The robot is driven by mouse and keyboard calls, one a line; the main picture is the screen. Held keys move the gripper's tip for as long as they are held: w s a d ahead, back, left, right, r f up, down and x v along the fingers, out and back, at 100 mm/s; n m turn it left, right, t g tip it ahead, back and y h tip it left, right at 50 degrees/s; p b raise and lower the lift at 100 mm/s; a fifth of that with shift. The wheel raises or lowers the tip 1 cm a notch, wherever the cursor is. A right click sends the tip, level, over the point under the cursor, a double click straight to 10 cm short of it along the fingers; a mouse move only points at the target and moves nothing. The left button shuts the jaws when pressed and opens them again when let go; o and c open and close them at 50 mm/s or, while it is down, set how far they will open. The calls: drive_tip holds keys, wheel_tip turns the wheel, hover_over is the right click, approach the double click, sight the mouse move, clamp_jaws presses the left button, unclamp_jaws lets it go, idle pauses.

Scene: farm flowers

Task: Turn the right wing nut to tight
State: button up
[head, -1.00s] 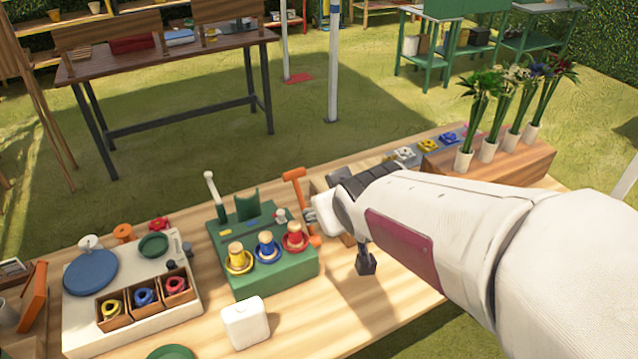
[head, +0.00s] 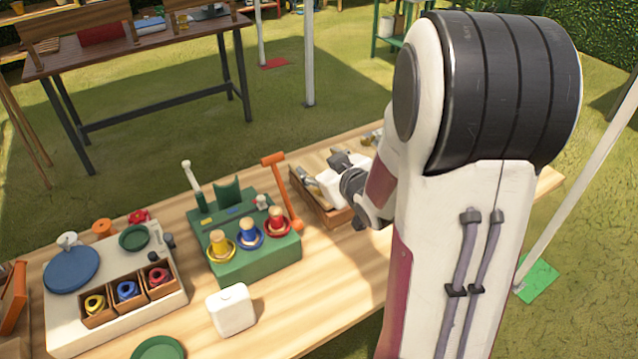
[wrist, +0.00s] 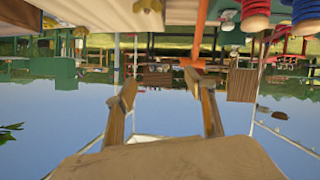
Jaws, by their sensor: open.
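A small pale knob that looks like a wing nut (head: 262,202) sits on the back right of the green box (head: 250,262), beside the orange lever (head: 281,190). It also seems to show upside down at the top of the wrist view (wrist: 228,20). Another pale wing-shaped piece (head: 68,240) stands by the blue disc at the left. How tight either is cannot be told. My gripper (wrist: 160,92) is open and empty, its two fingers wide apart. In the head view it is over the wooden tray, right of the green box, partly hidden by my arm.
Yellow, blue and red spools stand on the green box's front. A white board with small wooden bins (head: 128,292) is at the left. A white canister (head: 231,310) stands in front. The wooden tray (head: 335,217) holds tools. Clear table (head: 310,310) lies at the front.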

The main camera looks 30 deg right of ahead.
drive_tip(key=s+d+f+m+t+y, duration=0.1)
drive_tip(key=s+d+f+t+y, duration=0.1)
drive_tip(key=f+t, duration=0.3)
drive_tip(key=shift+d, duration=0.9)
drive_tip(key=shift+f, duration=0.15)
drive_tip(key=shift+f, duration=3.8)
drive_tip(key=shift+w, duration=3.7)
drive_tip(key=c, duration=1.1)
